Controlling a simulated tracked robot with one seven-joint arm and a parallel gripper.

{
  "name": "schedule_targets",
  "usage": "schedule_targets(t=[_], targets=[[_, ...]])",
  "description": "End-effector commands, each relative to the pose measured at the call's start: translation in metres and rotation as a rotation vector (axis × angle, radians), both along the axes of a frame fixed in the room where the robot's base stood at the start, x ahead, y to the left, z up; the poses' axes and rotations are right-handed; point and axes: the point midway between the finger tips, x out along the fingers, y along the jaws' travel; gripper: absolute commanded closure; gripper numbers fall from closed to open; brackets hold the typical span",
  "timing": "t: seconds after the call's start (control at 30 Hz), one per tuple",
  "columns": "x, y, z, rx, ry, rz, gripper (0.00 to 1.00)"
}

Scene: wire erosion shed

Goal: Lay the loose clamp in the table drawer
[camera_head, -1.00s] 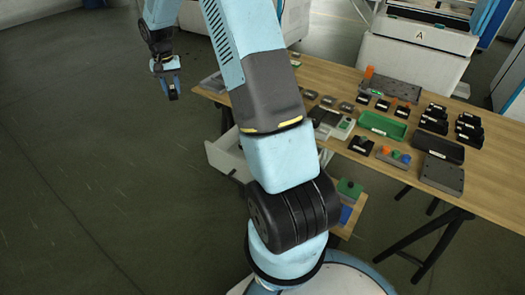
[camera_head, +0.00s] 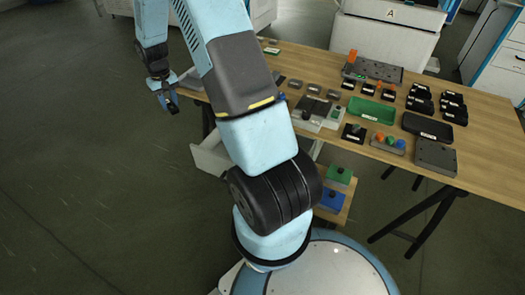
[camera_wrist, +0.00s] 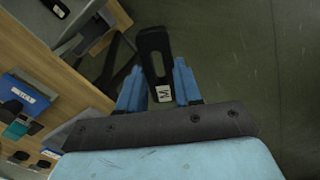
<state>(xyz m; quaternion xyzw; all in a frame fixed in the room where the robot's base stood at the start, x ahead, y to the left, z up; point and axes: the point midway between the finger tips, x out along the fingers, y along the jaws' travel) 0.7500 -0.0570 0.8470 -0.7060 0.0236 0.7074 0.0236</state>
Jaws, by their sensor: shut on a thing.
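My gripper (camera_head: 169,104) hangs over the floor, left of the table's near left corner in the head view. In the wrist view its two blue fingers (camera_wrist: 158,88) are shut on a black clamp (camera_wrist: 153,50) with a slot and a white lettered label. The clamp sticks out beyond the fingertips. The table drawer (camera_head: 208,158) is a pale box standing open below the left part of the wooden table (camera_head: 480,150). My arm hides part of the drawer, and its inside is mostly out of sight.
A green tray (camera_head: 372,110), several black blocks and a dark grey plate (camera_head: 436,157) are on the table. A low wooden shelf holds a green box (camera_head: 338,176) and a blue box (camera_head: 332,201). White machines stand behind. The floor at left is clear.

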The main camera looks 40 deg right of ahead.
Motion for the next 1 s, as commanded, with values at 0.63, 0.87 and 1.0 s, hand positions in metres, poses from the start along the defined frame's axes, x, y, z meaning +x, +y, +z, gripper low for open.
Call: schedule_targets(t=[0.63, 0.87, 1.0], targets=[[-0.170, -0.094, -0.123, 0.000, 0.000, 0.407, 1.00], [-0.174, -0.095, -0.149, 0.001, 0.002, 0.419, 1.00], [-0.174, -0.095, -0.168, 0.001, 0.001, 0.417, 1.00]])
